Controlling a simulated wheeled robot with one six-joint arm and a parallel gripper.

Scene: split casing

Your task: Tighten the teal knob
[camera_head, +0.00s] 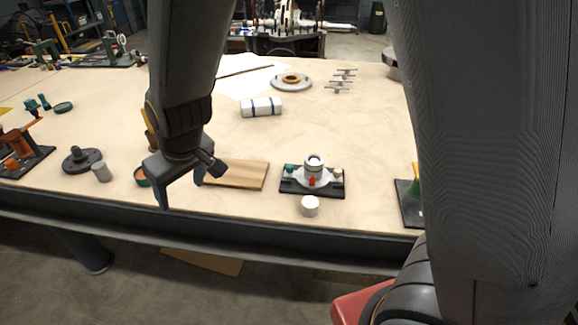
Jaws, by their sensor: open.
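A small teal knob (289,168) stands at the left end of a black base plate (325,190) near the table's front edge. A light grey casing (313,172) with a round top sits on that plate. A red part (312,182) is at its front and a pale yellow knob (337,173) at its right. My gripper (181,191) is open and points down, to the left of the casing and apart from it. No object shows between its fingers. How far the teal knob is screwed in cannot be told.
A wooden board (240,175) lies between my gripper and the casing. A white cylinder (310,206) stands in front of the casing. A red and teal ring (140,178), partly hidden, and a grey cylinder (101,172) are left of my gripper. The table (200,222) has free room behind the casing.

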